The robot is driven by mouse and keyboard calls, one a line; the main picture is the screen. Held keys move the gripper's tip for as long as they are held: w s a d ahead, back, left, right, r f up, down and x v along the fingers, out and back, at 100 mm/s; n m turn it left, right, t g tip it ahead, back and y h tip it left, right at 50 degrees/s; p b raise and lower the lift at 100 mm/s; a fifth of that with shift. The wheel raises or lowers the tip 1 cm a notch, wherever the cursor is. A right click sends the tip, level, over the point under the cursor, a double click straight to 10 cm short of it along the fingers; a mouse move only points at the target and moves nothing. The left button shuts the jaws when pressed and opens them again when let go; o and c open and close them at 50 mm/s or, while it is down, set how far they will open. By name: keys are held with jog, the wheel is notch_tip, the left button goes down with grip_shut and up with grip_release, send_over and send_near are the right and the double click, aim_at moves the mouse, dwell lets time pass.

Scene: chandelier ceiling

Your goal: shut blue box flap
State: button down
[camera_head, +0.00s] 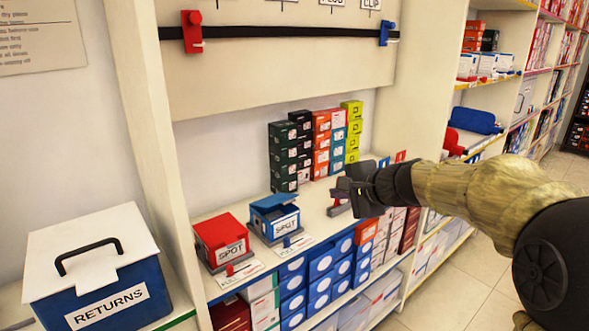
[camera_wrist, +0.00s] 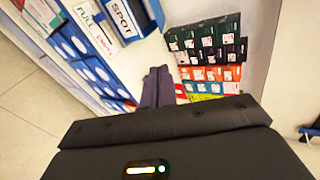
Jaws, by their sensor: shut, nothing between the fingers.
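The blue box (camera_head: 280,222) with a SPOT label stands on the shelf counter. Part of the blue box (camera_wrist: 155,14) shows at the top of the wrist view, cut off by the frame edge. My gripper (camera_head: 342,189) is to the right of the blue box, apart from it, above the counter. In the wrist view the two dark fingers of my gripper (camera_wrist: 158,86) lie together, with nothing between them.
A red SPOT box (camera_head: 222,240) stands just left of the blue box. Stacked coloured cartons (camera_head: 318,143) stand behind at the wall. A RETURNS bin (camera_head: 100,275) is at the far left.

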jog(key=s+a+r+n+g+h+p, duration=0.2)
jog(key=r+p, duration=0.6)
jog(key=p, duration=2.4)
jog(key=s+a+g+h, duration=0.1)
jog(key=a+g, duration=0.1)
jog(key=a, duration=0.1)
jog(key=shift+s+r+p, duration=0.15)
jog(key=shift+r+p, duration=0.15)
jog(key=shift+r, duration=0.1)
jog(key=p, duration=0.2)
send_near(290, 202)
jog(key=x, duration=0.6)
jog(key=shift+w+a+f, duration=0.25)
jog(key=shift+f, duration=0.15)
